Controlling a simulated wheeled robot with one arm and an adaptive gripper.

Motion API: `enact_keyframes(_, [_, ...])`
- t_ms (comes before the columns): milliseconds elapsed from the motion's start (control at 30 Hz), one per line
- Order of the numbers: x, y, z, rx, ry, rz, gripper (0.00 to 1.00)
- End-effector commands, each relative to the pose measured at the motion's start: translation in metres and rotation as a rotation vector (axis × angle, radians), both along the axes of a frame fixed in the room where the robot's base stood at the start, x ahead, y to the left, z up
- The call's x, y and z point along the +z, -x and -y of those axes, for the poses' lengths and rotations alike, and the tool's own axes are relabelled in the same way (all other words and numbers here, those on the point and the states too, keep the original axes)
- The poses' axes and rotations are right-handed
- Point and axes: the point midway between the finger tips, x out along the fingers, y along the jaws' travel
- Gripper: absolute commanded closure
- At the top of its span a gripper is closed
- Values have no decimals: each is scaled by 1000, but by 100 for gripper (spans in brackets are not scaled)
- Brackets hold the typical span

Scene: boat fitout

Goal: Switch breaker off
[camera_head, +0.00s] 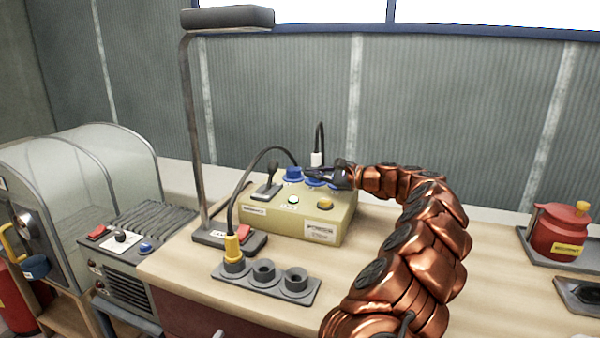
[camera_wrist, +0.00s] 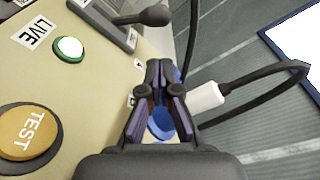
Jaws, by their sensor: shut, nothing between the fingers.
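A beige control box (camera_head: 290,228) stands on the bench. On its top are a black lever (camera_head: 268,182) in a grey slotted plate, blue knobs (camera_head: 293,174), a lit green LIVE lamp (camera_head: 293,200) and an amber TEST button (camera_head: 325,203). No part is legibly marked as the breaker. My gripper (camera_head: 312,172) is shut and empty, over the back of the box beside the blue knobs. In the wrist view, the shut fingers (camera_wrist: 159,72) partly hide a blue knob (camera_wrist: 160,122). The lever (camera_wrist: 153,16) shows beyond the fingertips, apart from them.
A white cable plug (camera_wrist: 207,97) stands close beside my fingers. A lamp post (camera_head: 194,130) rises left of the box. A socket strip (camera_head: 264,280) with a yellow plug (camera_head: 233,247) lies in front. A red pot (camera_head: 558,230) stands at right.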

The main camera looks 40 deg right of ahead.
Motion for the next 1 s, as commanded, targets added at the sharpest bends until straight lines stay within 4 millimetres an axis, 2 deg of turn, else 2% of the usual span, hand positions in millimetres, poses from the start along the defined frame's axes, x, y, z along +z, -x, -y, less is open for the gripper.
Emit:
enact_keyframes(500, [-9, -70, -31, 1, -1, -4, 100])
enact_keyframes(700, [-9, -82, -37, 2, -1, -1, 100])
enact_keyframes(1000, [-9, -84, -38, 1, 0, 0, 100])
